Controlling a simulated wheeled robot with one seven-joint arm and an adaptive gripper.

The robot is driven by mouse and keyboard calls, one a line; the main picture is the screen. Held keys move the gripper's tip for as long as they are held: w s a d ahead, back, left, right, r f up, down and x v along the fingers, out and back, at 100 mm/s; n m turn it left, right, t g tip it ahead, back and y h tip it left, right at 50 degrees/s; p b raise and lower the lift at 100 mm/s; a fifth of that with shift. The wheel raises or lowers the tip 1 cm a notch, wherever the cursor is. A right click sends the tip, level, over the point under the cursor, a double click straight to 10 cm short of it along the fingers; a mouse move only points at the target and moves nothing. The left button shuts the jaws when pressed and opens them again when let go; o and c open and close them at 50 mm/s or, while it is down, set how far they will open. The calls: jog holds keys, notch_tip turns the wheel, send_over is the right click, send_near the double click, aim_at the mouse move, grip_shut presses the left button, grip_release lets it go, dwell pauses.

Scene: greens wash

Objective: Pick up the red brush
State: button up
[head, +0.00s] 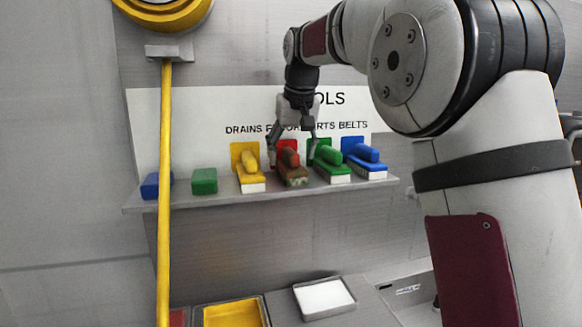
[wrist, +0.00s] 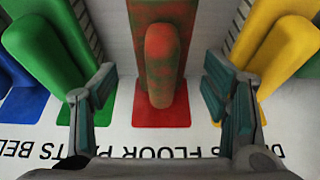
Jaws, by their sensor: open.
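The red brush (head: 291,166) sits on the shelf in front of a red panel, between the yellow and green brushes. It looks stained with brown and green patches. In the wrist view the red brush (wrist: 163,60) is in the middle, with its rounded handle pointing towards my gripper. My gripper (head: 291,152) is above the brush in the head view. In the wrist view my open gripper (wrist: 160,95) has one finger on each side of the handle, with gaps on both sides. No contact with the brush shows.
A yellow brush (head: 249,170) stands left of it, and a green brush (head: 328,162) and a blue brush (head: 365,160) stand right, all close by. Green and blue blocks lie further left on the shelf (head: 225,198). A yellow pole (head: 165,220) stands in front.

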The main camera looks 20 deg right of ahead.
aim_at(289, 163)
jog(key=shift+p+x, duration=0.4)
jog(key=shift+x, duration=1.5)
jog(key=shift+w, duration=0.1)
jog(key=c, duration=1.4)
jog(key=shift+r, duration=0.1)
jog(key=shift+c, duration=0.2)
jog(key=shift+r, duration=0.1)
jog(key=shift+w+r+b, duration=0.1)
jog(key=shift+r+b, duration=0.55)
jog(key=shift+r, duration=0.8)
jog(key=shift+s+r, duration=0.2)
jog(key=shift+s, duration=0.05)
jog(key=s+r+b, duration=0.1)
jog(key=s+b, duration=0.1)
jog(key=s, duration=1.3)
jog(key=shift+s+r, duration=0.2)
jog(key=shift+s, duration=0.15)
